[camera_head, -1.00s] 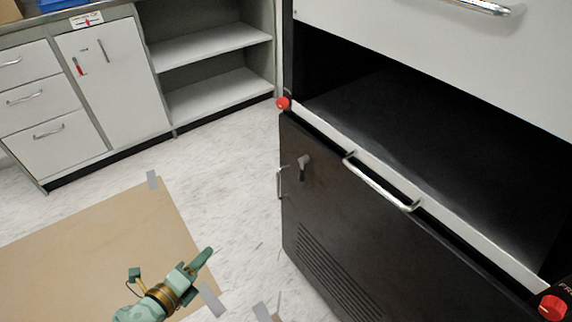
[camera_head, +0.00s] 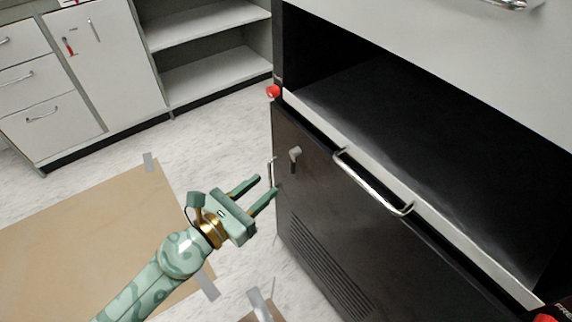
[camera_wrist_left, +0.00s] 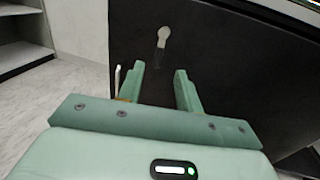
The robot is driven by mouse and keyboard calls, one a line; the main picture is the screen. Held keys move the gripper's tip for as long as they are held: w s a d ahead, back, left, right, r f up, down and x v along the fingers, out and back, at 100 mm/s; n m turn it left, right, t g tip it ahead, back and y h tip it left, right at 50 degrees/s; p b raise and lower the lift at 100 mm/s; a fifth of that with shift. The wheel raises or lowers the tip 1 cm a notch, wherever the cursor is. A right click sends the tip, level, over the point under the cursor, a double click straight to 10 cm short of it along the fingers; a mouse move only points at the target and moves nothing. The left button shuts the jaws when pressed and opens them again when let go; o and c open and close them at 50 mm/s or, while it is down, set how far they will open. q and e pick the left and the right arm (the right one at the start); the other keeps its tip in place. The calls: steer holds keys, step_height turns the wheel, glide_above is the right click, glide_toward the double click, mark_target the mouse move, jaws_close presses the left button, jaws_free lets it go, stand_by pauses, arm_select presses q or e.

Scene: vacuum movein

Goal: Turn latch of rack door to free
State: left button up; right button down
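The rack door (camera_head: 350,225) is a black panel on the right of the head view, with vent slots low on it. Its latch (camera_head: 294,157) is a small grey lever near the door's upper left corner, hanging downward. A thin metal door handle (camera_head: 270,173) sits at the door's left edge. My left gripper (camera_head: 268,186) is open and empty, just left of the door and below the latch. In the left wrist view the latch (camera_wrist_left: 163,37) shows ahead, beyond the open fingers (camera_wrist_left: 160,80), apart from them. My right gripper is not in view.
A chrome bar handle (camera_head: 373,186) runs along the rack's drawer edge, with a red knob (camera_head: 273,91) at its left corner. White cabinets and open shelves (camera_head: 210,80) stand behind. Cardboard (camera_head: 90,245) is taped to the floor at left.

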mark_target(291, 164)
arm_select(q)
steer(key=x, duration=0.7)
steer(key=shift+w+f+b, duration=0.1)
steer(key=shift+f+b, duration=0.05)
steer(key=shift+b, duration=0.15)
steer(key=shift+w+d, duration=0.45)
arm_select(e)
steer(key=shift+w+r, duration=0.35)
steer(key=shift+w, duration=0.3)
arm_select(q)
jaws_close()
